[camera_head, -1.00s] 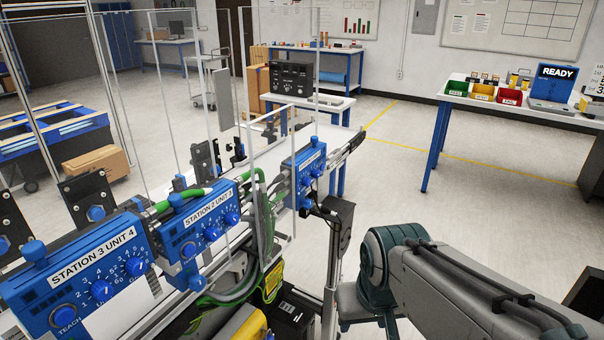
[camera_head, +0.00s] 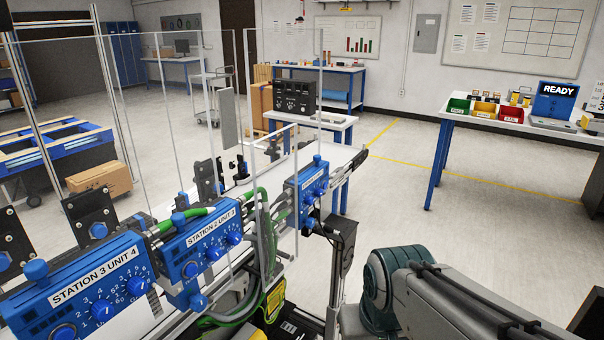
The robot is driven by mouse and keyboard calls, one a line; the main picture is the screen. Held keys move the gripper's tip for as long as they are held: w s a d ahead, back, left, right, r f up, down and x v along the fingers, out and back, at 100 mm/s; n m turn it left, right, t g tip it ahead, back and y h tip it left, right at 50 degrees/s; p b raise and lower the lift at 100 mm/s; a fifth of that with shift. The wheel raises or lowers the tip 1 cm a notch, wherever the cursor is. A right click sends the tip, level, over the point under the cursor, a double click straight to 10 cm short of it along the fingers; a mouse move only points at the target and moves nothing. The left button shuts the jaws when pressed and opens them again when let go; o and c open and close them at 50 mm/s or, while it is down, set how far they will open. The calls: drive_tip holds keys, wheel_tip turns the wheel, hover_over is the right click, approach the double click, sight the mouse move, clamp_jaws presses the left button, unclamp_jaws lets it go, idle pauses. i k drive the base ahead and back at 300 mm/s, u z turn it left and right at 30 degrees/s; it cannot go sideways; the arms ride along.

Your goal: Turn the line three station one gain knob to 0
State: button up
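Three blue sensor units stand in a row along the conveyor on the left. The farthest blue unit (camera_head: 297,187), in the middle of the view, has a label too small to read and small blue knobs (camera_head: 309,198) on its face; their settings cannot be read. The nearer units read "STATION 2 UNIT 3" (camera_head: 211,227), its last digit unclear, and "STATION 3 UNIT 4" (camera_head: 95,275). Both have dial knobs, such as the knob (camera_head: 102,309) on the station 3 unit. My arm shows at the lower right, apart from the units. My gripper is out of view.
Clear guard panels and green and grey cables (camera_head: 266,222) surround the units. A black box on a post (camera_head: 341,232) stands right of the farthest unit. A blue-legged table (camera_head: 447,121) with bins and a "READY" screen (camera_head: 556,101) is at right. The floor between is free.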

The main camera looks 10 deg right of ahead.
sight(308, 200)
drive_tip(key=z, duration=0.5)
drive_tip(key=k, duration=1.15)
drive_tip(key=u, duration=0.35)
drive_tip(key=i, duration=1.55)
drive_tip(key=z, duration=0.45)
